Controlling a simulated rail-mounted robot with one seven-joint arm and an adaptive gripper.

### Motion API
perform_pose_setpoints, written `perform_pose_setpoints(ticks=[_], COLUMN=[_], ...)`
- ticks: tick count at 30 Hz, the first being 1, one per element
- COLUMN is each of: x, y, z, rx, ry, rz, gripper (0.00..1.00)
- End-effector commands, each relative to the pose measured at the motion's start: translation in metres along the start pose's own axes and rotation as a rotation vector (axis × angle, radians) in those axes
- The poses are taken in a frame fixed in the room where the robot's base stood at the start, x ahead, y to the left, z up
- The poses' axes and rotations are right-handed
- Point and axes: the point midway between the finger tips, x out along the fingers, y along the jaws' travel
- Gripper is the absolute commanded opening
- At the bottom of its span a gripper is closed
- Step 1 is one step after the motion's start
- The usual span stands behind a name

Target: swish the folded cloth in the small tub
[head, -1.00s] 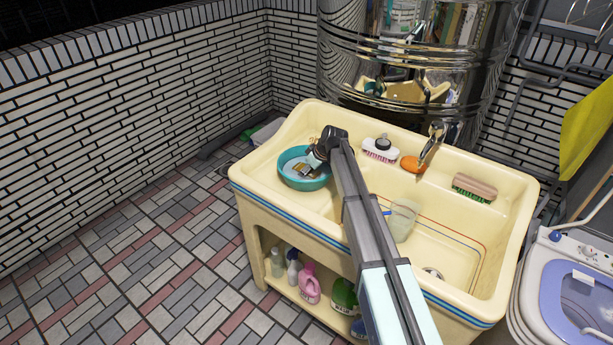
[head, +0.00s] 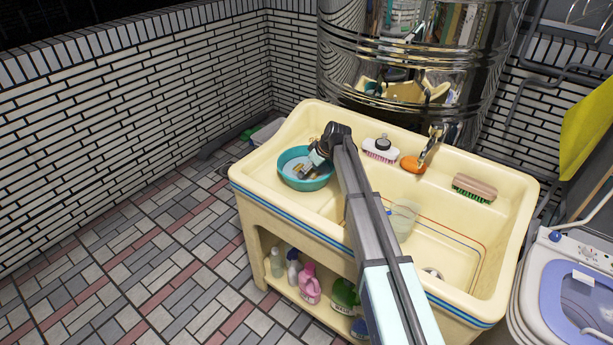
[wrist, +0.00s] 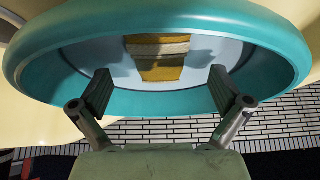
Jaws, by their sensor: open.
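The small tub (head: 305,186) is a round teal basin on the left ledge of the cream sink. Pale bluish water shows inside it. The folded cloth (wrist: 160,58), banded yellow and tan, lies in the tub, and its shadow falls on the pale surface. My gripper (wrist: 160,90) is open, with its two fingers apart over the tub's near part and the cloth seen beyond the gap between them. The fingers do not grip the cloth. In the head view my gripper (head: 309,167) reaches into the tub from the right, and the cloth is mostly hidden there.
On the sink (head: 262,177) stand a white-and-pink brush (head: 380,150), an orange item (head: 412,164) and a wooden brush (head: 474,187). A clear cup (head: 403,218) is in the basin near my arm. A tap (head: 432,145) rises behind. Bottles (head: 309,283) stand on the shelf below.

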Motion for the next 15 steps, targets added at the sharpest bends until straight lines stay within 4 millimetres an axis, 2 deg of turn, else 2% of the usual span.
perform_pose_setpoints(ticks=[1,9,15], x=[-0.011,-0.063,-0.089], y=[0.0,-0.001,0.0], z=[0.001,0.0,0.001], rx=[0.0,0.0,0.001], ry=[0.001,0.001,0.0], rz=[0.002,0.002,0.001], gripper=[1.0,1.0,1.0])
